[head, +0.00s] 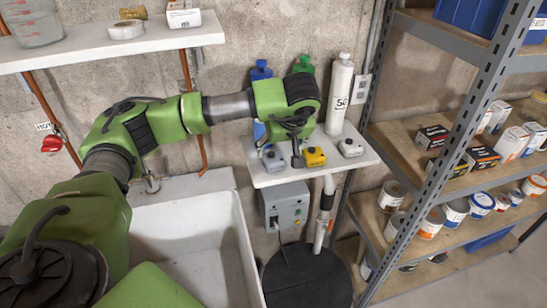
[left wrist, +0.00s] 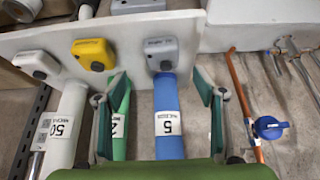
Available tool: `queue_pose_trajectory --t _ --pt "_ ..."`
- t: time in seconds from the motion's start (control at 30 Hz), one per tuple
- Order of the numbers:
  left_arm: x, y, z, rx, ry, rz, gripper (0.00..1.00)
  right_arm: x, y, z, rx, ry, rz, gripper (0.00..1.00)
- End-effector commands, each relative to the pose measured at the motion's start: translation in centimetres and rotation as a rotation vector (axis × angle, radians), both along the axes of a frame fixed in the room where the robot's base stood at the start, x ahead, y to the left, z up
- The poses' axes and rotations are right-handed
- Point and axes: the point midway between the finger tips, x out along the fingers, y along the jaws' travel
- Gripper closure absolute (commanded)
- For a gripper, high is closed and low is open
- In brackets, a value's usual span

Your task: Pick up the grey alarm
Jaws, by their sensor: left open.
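The grey alarm (head: 273,160) is a small box with a dark button at the left of a small white shelf (head: 262,181). A yellow alarm (head: 314,157) and a white alarm (head: 350,148) stand to its right. In the left wrist view the row is reversed, with the grey alarm (left wrist: 160,54) rightmost, beside the yellow alarm (left wrist: 94,54) and the white alarm (left wrist: 37,65). My left gripper (head: 281,150) is open and empty, close to the grey alarm. In the left wrist view, the grey alarm lies between the lines of its spread fingers (left wrist: 160,74). Contact is not visible.
A metal rack (head: 460,110) with boxes and cans stands right; a white sink (head: 195,245) lies left.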

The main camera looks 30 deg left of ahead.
Motion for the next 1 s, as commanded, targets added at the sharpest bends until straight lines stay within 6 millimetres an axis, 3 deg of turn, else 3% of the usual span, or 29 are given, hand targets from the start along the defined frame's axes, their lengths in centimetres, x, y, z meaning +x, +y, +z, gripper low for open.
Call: queue_pose_trajectory --t 0.2,0.37,0.6,0.83,0.87,1.0 --pt "0.5 0.7 -1.3 0.001 0.001 0.000 0.36 1.3 1.0 0.7 0.012 -0.019 -0.003 0.60" --pt "0.9 1.8 -2.8 0.001 0.004 0.002 0.36 2.4 2.3 2.6 0.028 -0.036 -0.005 0.60" --pt "1.8 2.8 -5.4 0.000 0.000 0.000 0.36 2.1 2.2 3.4 0.027 -0.032 -0.002 0.60" --pt "1.9 2.8 -5.7 0.001 -0.001 -0.001 0.36 1.7 1.7 3.3 0.021 -0.025 0.000 0.60" --pt "1.9 2.8 -5.7 0.000 0.000 -0.001 0.42 1.7 1.6 3.3 0.020 -0.024 0.001 0.60" --pt "1.9 2.8 -5.7 0.000 0.000 -0.001 0.78 1.6 1.2 3.2 0.015 -0.023 0.001 0.60"
